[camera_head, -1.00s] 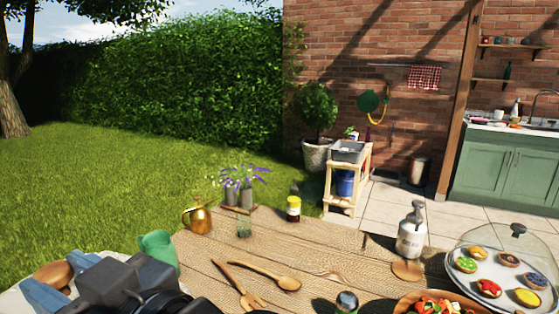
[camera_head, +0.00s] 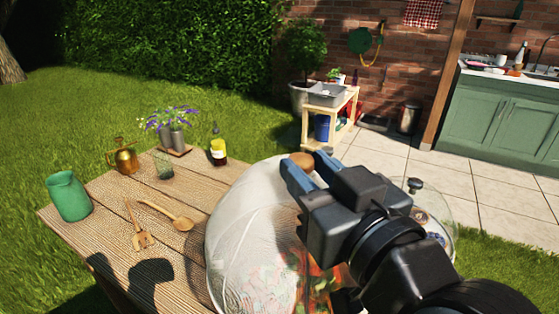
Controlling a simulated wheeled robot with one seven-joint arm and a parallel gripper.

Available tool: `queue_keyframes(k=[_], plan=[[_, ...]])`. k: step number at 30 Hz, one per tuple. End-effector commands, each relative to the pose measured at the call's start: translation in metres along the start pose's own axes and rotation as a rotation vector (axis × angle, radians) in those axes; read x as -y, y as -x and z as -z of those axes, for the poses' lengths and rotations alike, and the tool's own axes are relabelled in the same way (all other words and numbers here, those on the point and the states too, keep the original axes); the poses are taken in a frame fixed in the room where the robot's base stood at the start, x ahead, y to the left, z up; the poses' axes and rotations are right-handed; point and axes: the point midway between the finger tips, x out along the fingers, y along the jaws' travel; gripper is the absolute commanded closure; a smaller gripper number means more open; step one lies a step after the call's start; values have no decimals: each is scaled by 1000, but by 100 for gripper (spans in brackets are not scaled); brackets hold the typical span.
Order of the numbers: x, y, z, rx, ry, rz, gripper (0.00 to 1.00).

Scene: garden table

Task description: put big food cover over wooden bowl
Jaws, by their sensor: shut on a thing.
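My gripper (camera_head: 308,170) is shut on the wooden knob (camera_head: 301,159) of the big food cover. The big food cover (camera_head: 245,215) is a pale, see-through mesh dome. It is in the middle to lower part of the head view, above the right part of the table. The wooden bowl (camera_head: 312,262) with its colourful food shows dimly through the mesh and is partly hidden by my gripper. The cover overlaps the bowl in this view. I cannot tell whether its rim touches the table.
A clear dome (camera_head: 440,208) over pastries stands to the right, partly behind my arm. A green jug (camera_head: 68,196), brass pot (camera_head: 124,157), flower vases (camera_head: 171,137), yellow-capped jar (camera_head: 219,153) and two wooden utensils (camera_head: 165,214) are on the left of the table (camera_head: 105,205).

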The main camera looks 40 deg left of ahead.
Motion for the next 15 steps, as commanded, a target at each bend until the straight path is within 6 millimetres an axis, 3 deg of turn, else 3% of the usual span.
queue_keyframes(k=[15], plan=[[0, 0, -40, 0, 1, 0, 100]])
